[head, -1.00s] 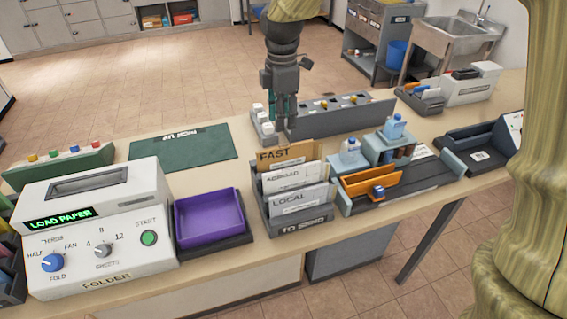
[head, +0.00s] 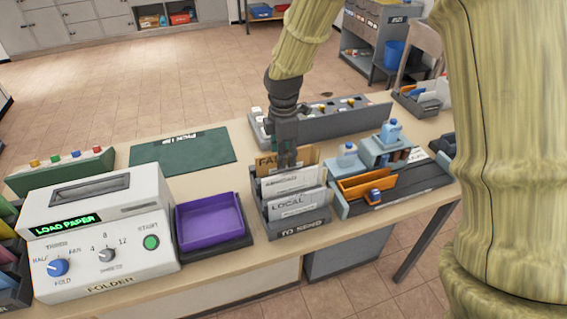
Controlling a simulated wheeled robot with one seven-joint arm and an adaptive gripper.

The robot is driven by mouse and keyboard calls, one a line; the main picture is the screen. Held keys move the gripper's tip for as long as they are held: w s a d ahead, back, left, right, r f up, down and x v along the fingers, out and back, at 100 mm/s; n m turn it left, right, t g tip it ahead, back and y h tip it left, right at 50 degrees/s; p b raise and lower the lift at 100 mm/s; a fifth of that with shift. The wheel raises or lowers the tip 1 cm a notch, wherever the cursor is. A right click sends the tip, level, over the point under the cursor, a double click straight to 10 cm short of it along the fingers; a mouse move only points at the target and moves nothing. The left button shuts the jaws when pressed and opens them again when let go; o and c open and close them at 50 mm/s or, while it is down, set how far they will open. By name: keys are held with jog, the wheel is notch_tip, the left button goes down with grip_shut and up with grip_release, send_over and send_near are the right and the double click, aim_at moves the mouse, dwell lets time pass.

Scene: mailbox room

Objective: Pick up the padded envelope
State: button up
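A grey rack marked TO SEND (head: 300,230) stands on the counter. It holds upright pieces one behind another: a white one marked LOCAL (head: 297,203), a white one marked ABROAD (head: 290,181) and, at the back, a tan-brown one marked FAST (head: 266,166). The tan one is the only envelope-like brown piece I see; I cannot tell for certain that it is padded. My gripper (head: 287,160) points down at the tan piece's top edge and covers part of its lettering. Its fingertips are small and partly hidden, so I cannot tell whether they are open or touching it.
A purple tray (head: 209,222) and a folder machine (head: 100,235) stand left of the rack. A green PICK UP mat (head: 182,150) lies bare behind them. An orange holder (head: 365,186) and bottles (head: 390,132) are close on the right. A long grey block (head: 335,122) stands behind.

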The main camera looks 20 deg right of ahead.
jog(key=shift+f, duration=0.25)
jog(key=shift+c, duration=0.2)
grip_shut()
jog(key=shift+r, duration=0.1)
